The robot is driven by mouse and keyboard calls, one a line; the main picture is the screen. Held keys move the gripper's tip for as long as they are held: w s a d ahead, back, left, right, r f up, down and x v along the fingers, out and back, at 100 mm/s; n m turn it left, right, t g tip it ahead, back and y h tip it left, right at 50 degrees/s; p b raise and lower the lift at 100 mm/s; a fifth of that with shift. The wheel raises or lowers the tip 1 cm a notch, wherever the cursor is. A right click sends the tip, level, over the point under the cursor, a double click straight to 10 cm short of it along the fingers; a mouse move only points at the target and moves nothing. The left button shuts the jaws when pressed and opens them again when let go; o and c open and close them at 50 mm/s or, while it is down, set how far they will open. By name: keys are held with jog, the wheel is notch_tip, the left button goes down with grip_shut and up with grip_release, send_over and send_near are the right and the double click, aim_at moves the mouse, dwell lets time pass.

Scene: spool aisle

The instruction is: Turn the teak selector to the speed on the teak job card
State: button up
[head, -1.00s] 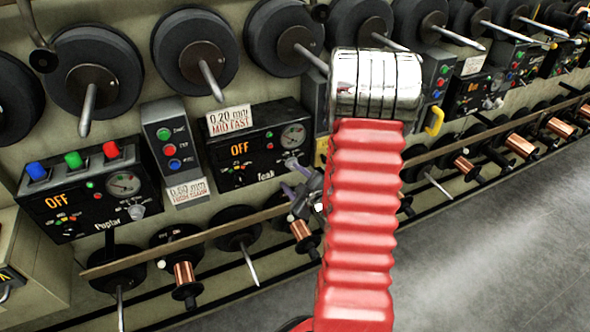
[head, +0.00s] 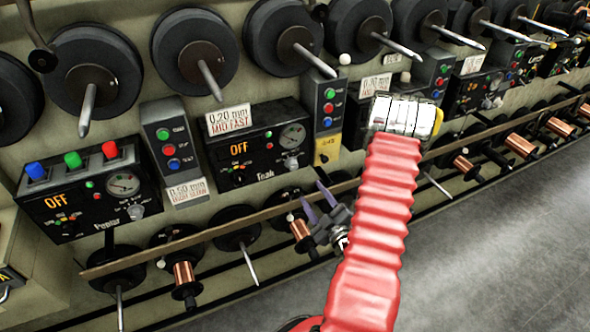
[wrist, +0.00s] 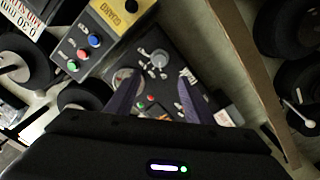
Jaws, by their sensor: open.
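The teak panel (head: 216,160) is a black box with an OFF display, a gauge, a dark knob (head: 238,179) ringed by small coloured marks and a grey knob (head: 291,162) at the right. A white card (head: 228,119) above it reads 0.20 mm MID FAST. My gripper (head: 316,200) is open and empty, below and right of the panel, apart from it. In the wrist view the open fingers (wrist: 158,88) reach over the panel (wrist: 190,62), with its grey knob (wrist: 160,59) just beyond the tips. The fingers cover part of the panel there.
A grey button box with a yellow label (head: 326,150) stands right of the teak panel. Another button box (head: 170,150) stands left, with a 0.50 mm card (head: 187,191). The Poplar panel (head: 85,210) is further left. Spindles stick out above, and a rail (head: 215,229) runs below.

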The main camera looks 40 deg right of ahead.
aim_at(294, 168)
jog(key=x, duration=1.3)
jog(key=shift+w+d+f, duration=0.1)
jog(key=shift+w, duration=0.3)
jog(key=shift+c, duration=0.3)
jog(key=c, duration=1)
